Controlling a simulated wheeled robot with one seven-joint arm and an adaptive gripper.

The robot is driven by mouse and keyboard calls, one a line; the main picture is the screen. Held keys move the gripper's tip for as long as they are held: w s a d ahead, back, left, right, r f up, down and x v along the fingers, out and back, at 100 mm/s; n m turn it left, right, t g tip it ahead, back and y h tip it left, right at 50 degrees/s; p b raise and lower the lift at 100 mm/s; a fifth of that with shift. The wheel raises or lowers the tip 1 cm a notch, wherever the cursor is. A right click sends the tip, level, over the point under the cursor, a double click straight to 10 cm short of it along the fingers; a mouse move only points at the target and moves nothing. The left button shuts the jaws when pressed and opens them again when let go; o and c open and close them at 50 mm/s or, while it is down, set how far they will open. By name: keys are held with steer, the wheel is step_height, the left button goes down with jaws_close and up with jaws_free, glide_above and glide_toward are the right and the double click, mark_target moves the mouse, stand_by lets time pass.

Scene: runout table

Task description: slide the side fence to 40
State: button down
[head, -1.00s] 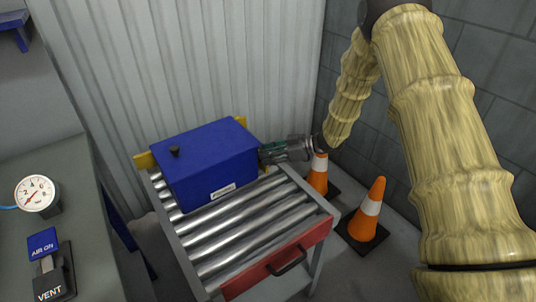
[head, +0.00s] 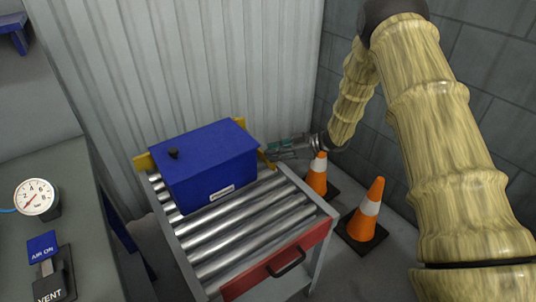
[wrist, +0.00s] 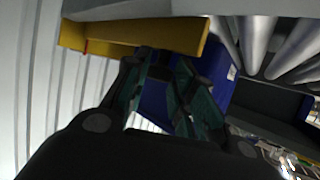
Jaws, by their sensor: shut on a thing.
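My gripper (head: 272,151) reaches in from the right beside the box. No scale or number 40 can be read in either view.
A blue box (head: 208,165) with a black knob sits on the rollers (head: 230,228). A red end bar (head: 280,262) closes the front. Orange cones (head: 317,180) (head: 366,212) stand right of the table. A gauge (head: 36,198) and an AIR ON/VENT switch (head: 48,262) are at left.

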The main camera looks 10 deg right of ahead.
steer(key=shift+w+d+r, duration=0.15)
steer(key=shift+w+d, duration=0.1)
steer(key=shift+d, duration=0.2)
steer(key=c, duration=1.4)
jaws_free()
steer(key=shift+d, duration=0.15)
steer(key=shift+c, duration=0.2)
steer(key=shift+s+d+r, duration=0.15)
steer(key=shift+s+d, duration=0.1)
steer(key=shift+d, duration=0.1)
steer(key=v, duration=1.1)
steer(key=shift+d, duration=0.1)
